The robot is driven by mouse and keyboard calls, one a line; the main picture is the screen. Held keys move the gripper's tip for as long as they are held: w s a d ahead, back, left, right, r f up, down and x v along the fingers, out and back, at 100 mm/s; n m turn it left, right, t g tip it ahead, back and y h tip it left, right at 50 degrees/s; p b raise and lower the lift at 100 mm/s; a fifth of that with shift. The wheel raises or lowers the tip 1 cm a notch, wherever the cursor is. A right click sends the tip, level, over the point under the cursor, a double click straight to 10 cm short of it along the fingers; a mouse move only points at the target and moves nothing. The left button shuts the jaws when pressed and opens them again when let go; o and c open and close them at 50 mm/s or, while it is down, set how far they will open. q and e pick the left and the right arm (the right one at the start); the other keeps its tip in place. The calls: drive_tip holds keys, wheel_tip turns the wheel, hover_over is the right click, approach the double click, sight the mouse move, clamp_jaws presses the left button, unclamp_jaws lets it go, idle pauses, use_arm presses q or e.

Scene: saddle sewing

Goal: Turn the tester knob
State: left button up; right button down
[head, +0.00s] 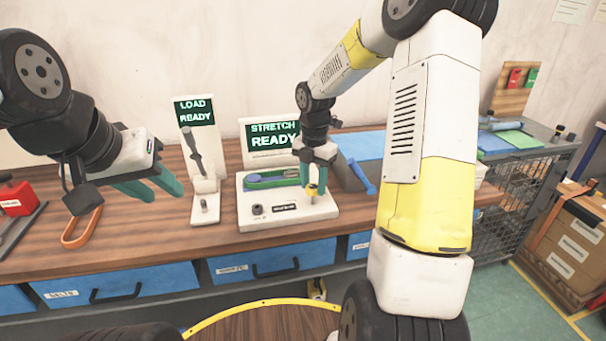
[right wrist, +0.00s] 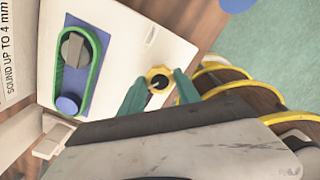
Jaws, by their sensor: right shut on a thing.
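The tester (head: 285,222) is a white box on the bench with a "STRETCH READY" screen (head: 272,136) behind it. A green belt loop runs around two rollers on its blue top plate (right wrist: 80,65). The yellow knob (right wrist: 158,79) sits at the right of the box top; in the head view the knob (head: 312,190) is partly hidden by my gripper. My right gripper (right wrist: 160,88) points down over the box, its green fingers shut on the knob, one on each side. My left gripper (head: 160,188) hangs over the bench at the left, its green fingers apart and empty.
A "LOAD READY" stand (head: 196,150) with a dark lever stands left of the tester. An orange loop (head: 82,228) and a red block (head: 17,198) are at the far left. A blue-handled tool (head: 362,177) lies right of the tester. Blue drawers (head: 110,285) are below.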

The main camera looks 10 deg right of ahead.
sight(314, 186)
drive_tip(key=c, duration=0.9)
unclamp_jaws()
drive_tip(key=shift+o, duration=0.2)
drive_tip(key=shift+r, duration=3.95)
drive_tip(key=s+a+r+m+t+y, duration=0.1)
drive_tip(key=s+r+m+t, duration=0.2)
drive_tip(key=s+m, duration=0.8)
drive_tip(key=s+a+r+m+t+y, duration=0.1)
drive_tip(key=s+r+m+t, duration=0.2)
drive_tip(key=s+r+m, duration=0.5)
drive_tip(key=s+m, duration=0.4)
drive_tip(key=m, duration=0.3)
drive_tip(key=shift+s+a, duration=0.15)
drive_tip(key=shift+a, duration=0.1)
